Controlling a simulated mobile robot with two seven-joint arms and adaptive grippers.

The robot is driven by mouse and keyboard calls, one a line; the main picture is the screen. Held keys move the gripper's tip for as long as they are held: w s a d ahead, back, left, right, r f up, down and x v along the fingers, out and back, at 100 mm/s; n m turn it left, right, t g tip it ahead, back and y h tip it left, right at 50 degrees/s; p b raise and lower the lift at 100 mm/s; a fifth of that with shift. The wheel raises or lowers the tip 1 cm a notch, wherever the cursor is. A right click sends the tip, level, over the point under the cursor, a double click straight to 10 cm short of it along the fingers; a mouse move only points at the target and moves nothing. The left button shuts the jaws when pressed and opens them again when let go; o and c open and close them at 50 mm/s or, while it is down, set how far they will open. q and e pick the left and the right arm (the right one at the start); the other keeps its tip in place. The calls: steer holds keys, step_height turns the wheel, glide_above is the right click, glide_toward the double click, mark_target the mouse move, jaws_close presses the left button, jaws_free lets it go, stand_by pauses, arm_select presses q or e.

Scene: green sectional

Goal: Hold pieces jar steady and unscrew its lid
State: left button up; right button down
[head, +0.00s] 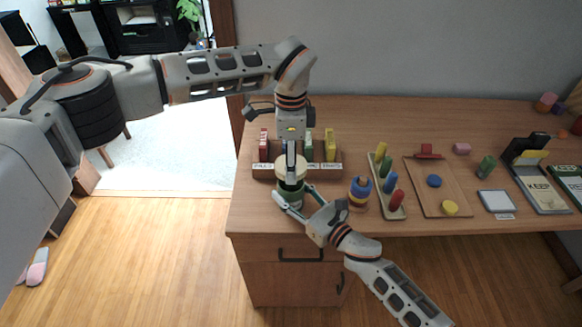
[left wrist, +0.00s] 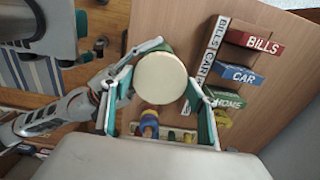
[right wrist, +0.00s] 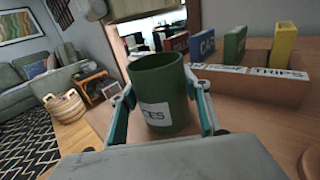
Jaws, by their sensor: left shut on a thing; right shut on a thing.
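The pieces jar (head: 290,196) is a green cylinder near the front left of the desk. In the right wrist view the jar (right wrist: 160,88) is upright, its rim bare and its white label partly readable. My right gripper (head: 297,195) is shut around the jar's body from the front. The round cream lid (left wrist: 160,78) is in my left gripper (head: 291,160), which reaches down from above. The lid appears raised above the jar, and a little green of the jar shows behind it in the left wrist view. The height of the gap is unclear.
A wooden rack (head: 263,172) with labelled coloured blocks stands close behind the jar. A ring stacker (head: 359,190) and a peg board (head: 381,206) are to the right. The desk's front edge is close to the jar.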

steer(key=c, duration=1)
jaws_free()
